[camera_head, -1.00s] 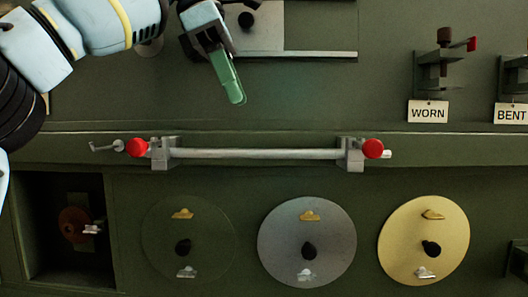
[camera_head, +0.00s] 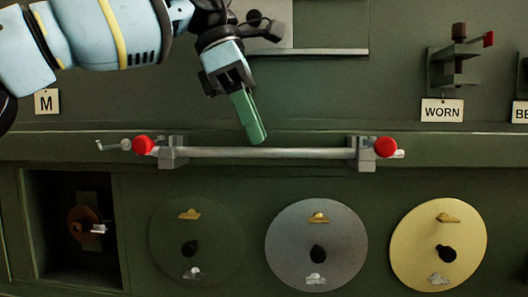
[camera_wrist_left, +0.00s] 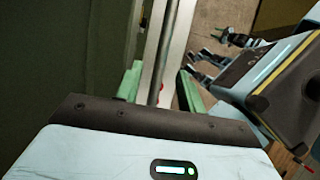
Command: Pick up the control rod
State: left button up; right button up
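The control rod (camera_head: 262,153) is a thin silver bar lying level in two grey brackets, each with a red knob. My left gripper (camera_head: 257,138) comes down from above, its green fingertips at the rod's upper edge, left of the rod's middle in the picture. In the left wrist view, the two green fingers (camera_wrist_left: 160,75) stand apart, with a long pale bar (camera_wrist_left: 158,60) running between them. They do not look closed on it; whether they touch it I cannot tell.
The left bracket (camera_head: 173,153) and right bracket (camera_head: 364,153) stand out from the green panel. Below are several round discs and a dark recess (camera_head: 60,240). A clamp (camera_head: 458,65) above a WORN tag (camera_head: 442,110) juts out at upper right.

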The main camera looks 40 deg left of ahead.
pick_arm(q)
jog(key=shift+x, duration=0.9)
grip_shut()
pick_arm(e)
jog(key=shift+w+r, duration=0.1)
pick_arm(q)
jog(key=shift+r, duration=0.1)
jog(key=shift+w+r, duration=0.1)
jog(key=shift+r, duration=1.55)
jog(key=s+r+b, duration=0.1)
jog(key=s, duration=1.5)
jog(key=shift+r+b, duration=0.3)
jog(key=shift+b, duration=0.1)
pick_arm(e)
jog(key=shift+s+a+f, duration=0.1)
jog(key=shift+s+f, duration=0.85)
jog(key=shift+f, duration=0.3)
